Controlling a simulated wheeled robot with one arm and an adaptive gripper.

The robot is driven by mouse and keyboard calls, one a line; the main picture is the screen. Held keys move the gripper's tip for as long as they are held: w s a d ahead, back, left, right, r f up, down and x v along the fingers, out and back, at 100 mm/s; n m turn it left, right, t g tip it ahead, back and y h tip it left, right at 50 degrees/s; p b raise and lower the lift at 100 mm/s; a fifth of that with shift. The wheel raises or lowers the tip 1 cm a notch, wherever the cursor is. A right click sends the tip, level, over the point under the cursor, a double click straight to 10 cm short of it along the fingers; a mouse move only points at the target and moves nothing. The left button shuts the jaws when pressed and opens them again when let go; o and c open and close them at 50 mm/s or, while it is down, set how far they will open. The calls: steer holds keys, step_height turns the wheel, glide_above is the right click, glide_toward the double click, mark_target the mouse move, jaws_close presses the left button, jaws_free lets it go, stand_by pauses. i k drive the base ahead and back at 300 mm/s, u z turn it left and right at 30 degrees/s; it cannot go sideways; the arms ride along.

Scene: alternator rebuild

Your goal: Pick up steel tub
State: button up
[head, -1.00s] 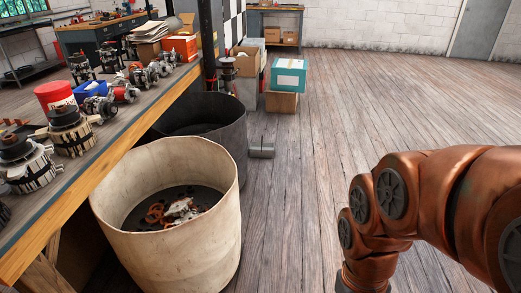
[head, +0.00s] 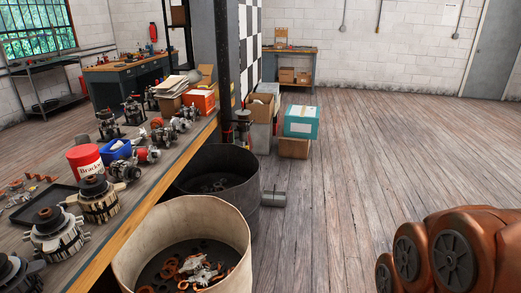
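A dark grey, round metal-looking tub (head: 240,170) stands on the floor beside the workbench, behind the cream bin, with some parts inside; it best fits the name steel tub. A small grey metal object (head: 273,198) lies on the floor to its right; I cannot tell exactly what it is. A larger cream round bin (head: 135,250) stands in front, holding orange rings and metal scraps. My copper-coloured arm shows at the lower right, but my gripper is out of view.
The workbench (head: 150,200) on the left carries several alternator parts, a red tub (head: 84,162) and a blue bin (head: 117,150). A dark post rises behind the dark tub. Cardboard boxes and a teal box (head: 301,122) stand beyond. The wooden floor (head: 400,150) to the right is clear.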

mark_target(274, 194)
steer(key=z, duration=0.55)
steer(key=i, duration=1.95)
steer(key=u, duration=1.05)
steer(key=i, duration=0.3)
steer(key=u, duration=0.25)
